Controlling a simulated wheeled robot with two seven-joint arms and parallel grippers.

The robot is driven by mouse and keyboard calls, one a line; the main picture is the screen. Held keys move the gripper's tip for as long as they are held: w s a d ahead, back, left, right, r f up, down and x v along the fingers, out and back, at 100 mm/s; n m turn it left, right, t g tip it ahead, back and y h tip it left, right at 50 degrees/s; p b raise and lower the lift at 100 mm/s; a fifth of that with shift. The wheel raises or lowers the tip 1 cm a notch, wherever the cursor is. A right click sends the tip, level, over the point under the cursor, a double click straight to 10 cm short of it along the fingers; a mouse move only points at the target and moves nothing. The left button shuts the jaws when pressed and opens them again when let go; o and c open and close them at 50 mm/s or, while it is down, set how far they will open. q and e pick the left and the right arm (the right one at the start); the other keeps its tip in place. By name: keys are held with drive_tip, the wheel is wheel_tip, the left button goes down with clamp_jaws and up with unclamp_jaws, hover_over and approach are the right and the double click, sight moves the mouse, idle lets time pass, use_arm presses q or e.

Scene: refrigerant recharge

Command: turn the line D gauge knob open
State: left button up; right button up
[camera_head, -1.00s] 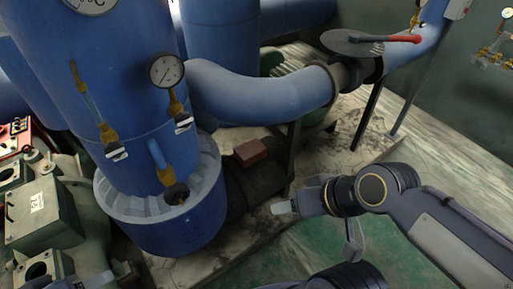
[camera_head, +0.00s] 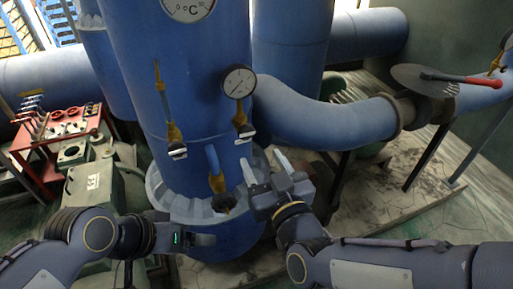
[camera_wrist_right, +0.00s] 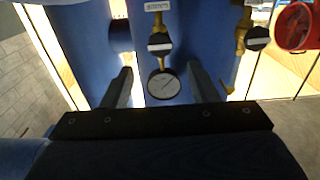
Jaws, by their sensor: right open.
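A round white-faced gauge (camera_head: 239,82) sits on a brass fitting on the blue tank, with a small black-and-white knob (camera_head: 246,132) below it. Which line it belongs to cannot be read. In the right wrist view the gauge (camera_wrist_right: 163,84) shows between the fingers, with the knob (camera_wrist_right: 159,43) above it. My right gripper (camera_head: 265,166) is open and empty, apart from the knob and below it in the head view; its fingers also show in the wrist view (camera_wrist_right: 162,80). My left gripper (camera_head: 203,240) is at the tank's lower front, its jaw opening unclear.
A second knob (camera_head: 177,152) is on the fitting to the left, and a lower brass valve (camera_head: 217,183) sits between them. A thick blue pipe (camera_head: 320,115) runs right. A red tool table (camera_head: 62,130) stands at left.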

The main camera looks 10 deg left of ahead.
sight(247, 134)
drive_tip(key=p+x, duration=0.1)
drive_tip(key=x, duration=0.7)
drive_tip(key=shift+w+a, duration=0.2)
drive_tip(key=shift+c, duration=0.4)
drive_tip(key=c, duration=0.9)
drive_tip(key=n, duration=0.4)
drive_tip(key=shift+n, duration=0.3)
drive_tip(key=n+p, duration=0.1)
drive_tip(key=n, duration=0.1)
drive_tip(key=shift+n, duration=0.4)
drive_tip(key=shift+f+n, duration=0.1)
drive_tip(key=shift+n, duration=0.7)
